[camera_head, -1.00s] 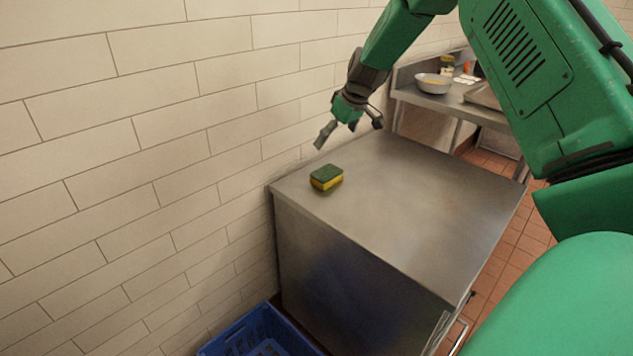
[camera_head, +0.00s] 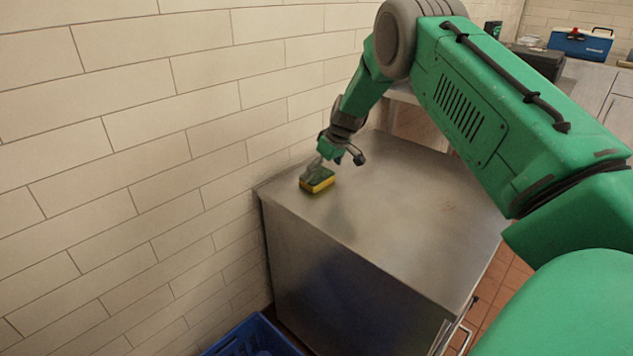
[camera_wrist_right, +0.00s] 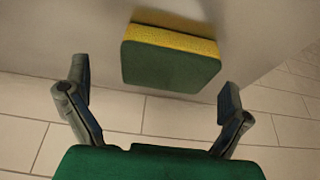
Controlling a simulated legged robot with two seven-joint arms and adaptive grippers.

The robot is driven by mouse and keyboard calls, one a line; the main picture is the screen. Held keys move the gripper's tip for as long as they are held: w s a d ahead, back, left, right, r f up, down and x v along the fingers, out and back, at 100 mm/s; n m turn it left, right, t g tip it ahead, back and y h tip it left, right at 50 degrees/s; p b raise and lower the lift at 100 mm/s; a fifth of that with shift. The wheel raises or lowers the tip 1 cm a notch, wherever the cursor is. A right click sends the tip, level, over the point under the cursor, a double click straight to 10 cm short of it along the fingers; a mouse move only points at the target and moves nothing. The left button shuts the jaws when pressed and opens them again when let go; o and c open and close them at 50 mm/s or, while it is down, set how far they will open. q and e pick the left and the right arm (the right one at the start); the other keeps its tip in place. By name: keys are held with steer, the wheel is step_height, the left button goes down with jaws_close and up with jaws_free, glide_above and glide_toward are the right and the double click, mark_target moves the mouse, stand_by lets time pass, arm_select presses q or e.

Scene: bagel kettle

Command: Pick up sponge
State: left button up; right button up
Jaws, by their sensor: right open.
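A green and yellow sponge (camera_head: 318,181) lies on the steel counter top (camera_head: 400,215), close to its left edge near the tiled wall. It also shows in the right wrist view (camera_wrist_right: 170,58), beyond and between the spread fingertips. My right gripper (camera_head: 338,158) is open just above the sponge in the head view, and one finger overlaps part of it. In the right wrist view my right gripper (camera_wrist_right: 155,95) has its fingers wide apart with nothing between them. Whether a finger touches the sponge I cannot tell. My left gripper is not in view.
A white tiled wall (camera_head: 130,130) runs along the left side of the counter. A blue crate (camera_head: 250,338) stands on the floor below the counter's front left. The rest of the counter top is clear. A blue box (camera_head: 580,43) sits on a far counter.

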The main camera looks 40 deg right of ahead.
mark_target(314, 176)
steer(key=f, duration=0.1)
steer(key=d+f, duration=0.1)
steer(key=shift+w+f, duration=0.35)
steer(key=shift+w, duration=0.05)
steer(key=a, duration=0.2)
steer(key=shift+w+a+r, duration=0.3)
steer(key=shift+w+a, duration=0.05)
steer(key=shift+a, duration=0.05)
steer(key=shift+a+r, duration=0.15)
steer(key=c, duration=0.3)
steer(key=shift+s, duration=0.15)
steer(key=c, duration=0.4)
steer(key=shift+o, duration=0.3)
steer(key=shift+s+d+f, duration=0.1)
steer(key=shift+d+f, duration=0.15)
steer(key=shift+d, duration=0.45)
steer(key=shift+o, duration=1)
steer(key=shift+d+f, duration=0.2)
steer(key=shift+d, duration=0.1)
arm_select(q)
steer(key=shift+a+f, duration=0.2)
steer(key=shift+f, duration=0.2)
arm_select(e)
steer(key=shift+a+r, duration=0.2)
steer(key=shift+a, duration=0.25)
steer(key=shift+c, duration=0.9)
